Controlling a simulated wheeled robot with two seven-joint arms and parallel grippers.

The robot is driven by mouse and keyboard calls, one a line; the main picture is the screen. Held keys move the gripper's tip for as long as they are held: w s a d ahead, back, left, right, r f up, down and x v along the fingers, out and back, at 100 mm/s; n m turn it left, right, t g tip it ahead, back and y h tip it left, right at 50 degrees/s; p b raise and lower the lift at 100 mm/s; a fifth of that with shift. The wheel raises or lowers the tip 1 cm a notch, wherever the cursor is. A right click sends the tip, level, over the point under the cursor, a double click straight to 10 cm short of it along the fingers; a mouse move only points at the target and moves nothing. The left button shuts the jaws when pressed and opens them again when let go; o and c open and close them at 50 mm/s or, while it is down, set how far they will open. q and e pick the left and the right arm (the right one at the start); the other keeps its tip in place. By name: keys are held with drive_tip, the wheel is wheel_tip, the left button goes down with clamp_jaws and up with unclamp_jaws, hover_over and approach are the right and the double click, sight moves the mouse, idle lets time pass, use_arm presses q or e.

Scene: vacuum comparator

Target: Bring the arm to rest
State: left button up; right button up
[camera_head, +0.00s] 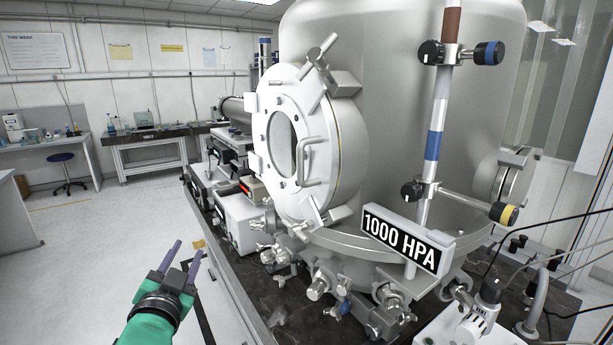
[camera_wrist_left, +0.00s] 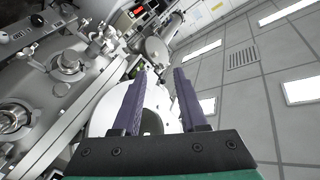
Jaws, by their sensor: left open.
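My left gripper (camera_head: 183,257) is at the lower left of the head view, with a green sleeve behind it. Its two purple fingers are apart with nothing between them. It is in the air over the floor, left of the dark bench edge, touching nothing that I can see. In the left wrist view the two fingers (camera_wrist_left: 158,105) are spread and empty, with a white rounded thing behind them. My right gripper is not in view.
A large steel vacuum chamber (camera_head: 410,120) with a white round door (camera_head: 290,150) fills the bench. A 1000 HPA sign (camera_head: 400,238) is at its front. Valves (camera_head: 320,285) line the bench edge. A stool (camera_head: 65,170) stands far left. Floor at left (camera_head: 90,250) is clear.

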use_arm(q)
drive_tip(key=s+f+n+g, duration=0.1)
drive_tip(key=s+f+g, duration=0.2)
drive_tip(key=f, duration=0.4)
drive_tip(key=s+a+f+n+g, duration=0.1)
drive_tip(key=s+f+g, duration=0.15)
drive_tip(key=f, duration=0.35)
drive_tip(key=s+f+n+g, duration=0.1)
drive_tip(key=s+f+g, duration=0.1)
drive_tip(key=s+f, duration=0.35)
drive_tip(key=s+d+f+g+h, duration=0.1)
drive_tip(key=s+f+g+h, duration=0.1)
drive_tip(key=s+f+g, duration=0.65)
drive_tip(key=s+f, duration=0.3)
drive_tip(key=f, duration=1)
drive_tip(key=s+f, duration=0.2)
drive_tip(key=f, duration=1)
drive_tip(key=s+a+f, duration=0.2)
drive_tip(key=s+f, duration=1.3)
drive_tip(key=s, duration=0.2)
drive_tip(key=shift+a+f+g, duration=0.2)
drive_tip(key=shift+a+g, duration=0.05)
drive_tip(key=shift+g, duration=0.05)
drive_tip(key=shift+s, duration=0.1)
